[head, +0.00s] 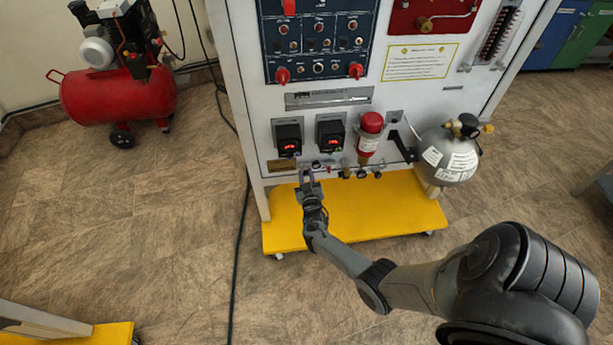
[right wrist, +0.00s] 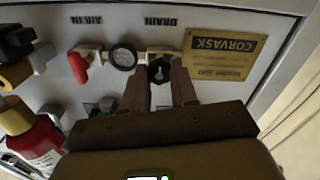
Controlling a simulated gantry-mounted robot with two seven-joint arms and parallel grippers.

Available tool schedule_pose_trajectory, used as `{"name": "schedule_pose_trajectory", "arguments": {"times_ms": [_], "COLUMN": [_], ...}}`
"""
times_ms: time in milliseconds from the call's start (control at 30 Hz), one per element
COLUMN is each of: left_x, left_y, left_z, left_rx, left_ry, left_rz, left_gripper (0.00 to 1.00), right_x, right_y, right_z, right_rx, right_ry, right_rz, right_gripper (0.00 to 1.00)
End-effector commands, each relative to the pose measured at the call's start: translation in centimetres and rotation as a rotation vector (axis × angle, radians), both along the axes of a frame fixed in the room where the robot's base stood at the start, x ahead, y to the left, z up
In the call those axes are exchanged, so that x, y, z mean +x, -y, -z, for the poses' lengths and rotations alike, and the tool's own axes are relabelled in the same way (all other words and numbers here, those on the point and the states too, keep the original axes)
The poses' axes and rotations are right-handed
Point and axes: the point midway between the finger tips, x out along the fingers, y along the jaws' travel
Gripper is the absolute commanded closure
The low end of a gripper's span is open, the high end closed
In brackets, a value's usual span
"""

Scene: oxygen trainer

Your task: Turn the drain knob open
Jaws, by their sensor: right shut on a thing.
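The drain knob (right wrist: 160,70) is a small dark knob on the white panel, under an upside-down "DRAIN" label in the right wrist view. The two fingers of my right gripper (head: 307,178) stand on either side of it and are shut on it. In the head view the gripper is at the low left part of the panel, and its fingers largely hide the knob. My left gripper is in neither view.
A red-topped filter (head: 369,135) and a grey tank (head: 449,154) are to the right in the head view. The yellow base (head: 375,210) juts out below.

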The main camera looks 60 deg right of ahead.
Motion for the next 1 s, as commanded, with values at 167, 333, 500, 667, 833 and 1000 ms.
{"name": "schedule_pose_trajectory", "arguments": {"times_ms": [167, 333, 500, 667, 833, 1000], "left_x": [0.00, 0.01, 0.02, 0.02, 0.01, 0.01], "left_y": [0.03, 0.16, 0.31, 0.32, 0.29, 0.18], "left_z": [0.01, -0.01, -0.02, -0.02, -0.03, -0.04], "left_rx": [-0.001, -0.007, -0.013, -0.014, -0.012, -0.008], "left_ry": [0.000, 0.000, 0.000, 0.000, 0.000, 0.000], "left_rz": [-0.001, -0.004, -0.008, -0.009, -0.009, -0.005], "left_gripper": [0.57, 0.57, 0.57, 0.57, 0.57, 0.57], "right_x": [-0.15, -0.16, -0.18, -0.19, -0.11, -0.05], "right_y": [-0.06, -0.06, -0.07, -0.08, -0.05, -0.03], "right_z": [0.48, 0.51, 0.53, 0.55, 0.37, 0.22], "right_rx": [-0.017, -0.024, -0.024, -0.023, -0.026, -0.028], "right_ry": [-0.039, -0.049, -0.049, -0.049, -0.045, -0.042], "right_rz": [0.000, 0.000, 0.000, 0.000, 0.000, -0.001], "right_gripper": [1.00, 1.00, 1.00, 0.68, 0.47, 0.47]}}
